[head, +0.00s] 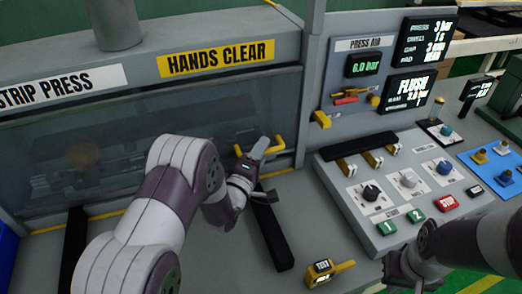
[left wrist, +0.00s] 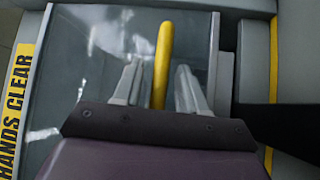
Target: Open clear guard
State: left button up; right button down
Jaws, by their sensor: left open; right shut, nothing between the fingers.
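The clear guard (head: 50,160) is a see-through panel across the front of the strip press, and it looks lowered. Its yellow handle (head: 277,144) is at its right end, partly hidden by my left gripper (head: 257,152). In the left wrist view, the yellow handle (left wrist: 162,50) runs between the two fingers of my left gripper (left wrist: 160,85), which are open with gaps on both sides. The clear guard (left wrist: 105,45) lies behind them. My right gripper (head: 398,278) is shut and empty at the lower right, in front of the control panel.
The control panel (head: 330,185) with knobs and buttons stands right of the press. A yellow test device (head: 328,272) lies on the bench in front. A blue tray (head: 480,150) is at far right.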

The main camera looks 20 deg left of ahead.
pick_arm(q)
grip_shut()
notch_tip(320, 180, up, 19)
jog(key=p, duration=1.1)
grip_release()
jog(key=b+v, duration=0.3)
jog(key=v, duration=0.9)
jog(key=shift+s, duration=0.35)
